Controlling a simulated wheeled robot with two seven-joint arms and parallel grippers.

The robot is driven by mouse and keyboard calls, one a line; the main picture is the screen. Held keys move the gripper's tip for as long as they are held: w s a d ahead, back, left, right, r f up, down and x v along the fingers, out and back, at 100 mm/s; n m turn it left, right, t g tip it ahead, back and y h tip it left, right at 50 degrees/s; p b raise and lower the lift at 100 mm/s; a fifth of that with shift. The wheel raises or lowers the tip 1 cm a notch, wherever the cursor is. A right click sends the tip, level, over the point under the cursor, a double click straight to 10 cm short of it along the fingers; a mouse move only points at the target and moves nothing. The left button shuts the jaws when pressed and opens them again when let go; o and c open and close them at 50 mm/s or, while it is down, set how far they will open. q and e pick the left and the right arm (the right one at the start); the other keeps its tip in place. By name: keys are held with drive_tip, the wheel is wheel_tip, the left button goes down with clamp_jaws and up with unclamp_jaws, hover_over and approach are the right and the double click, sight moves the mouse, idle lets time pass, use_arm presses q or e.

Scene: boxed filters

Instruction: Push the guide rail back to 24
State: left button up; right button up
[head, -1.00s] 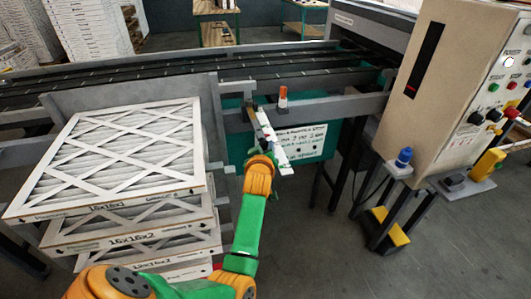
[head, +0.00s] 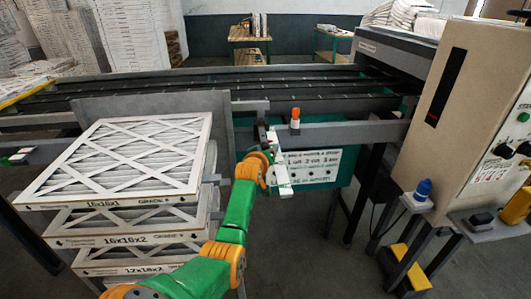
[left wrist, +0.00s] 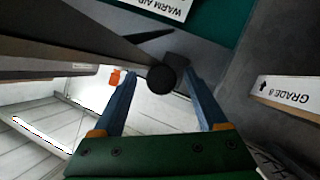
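The guide rail appears to be the long grey rail (head: 340,131) along the near side of the conveyor. A white scale strip (head: 284,180) with small coloured marks sticks out from it toward me; its numbers are too small to read. An orange-topped post (head: 295,118) stands on the rail and also shows in the left wrist view (left wrist: 115,77). My left gripper (left wrist: 162,76) is open, its blue fingers on either side of a round black knob (left wrist: 161,80) at a dark bar's end. Contact cannot be told. In the head view its fingers are largely hidden by my wrist. My right gripper is out of view.
Boxed filters (head: 115,160) are stacked at the left, close beside my left arm. A control box (head: 455,110) and a blue-topped button (head: 423,190) stand at the right.

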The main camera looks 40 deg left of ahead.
use_arm(q)
drive_tip(key=shift+s, duration=0.1)
drive_tip(key=v, duration=0.7)
drive_tip(key=shift+p, duration=0.35)
drive_tip(key=shift+o, duration=0.2)
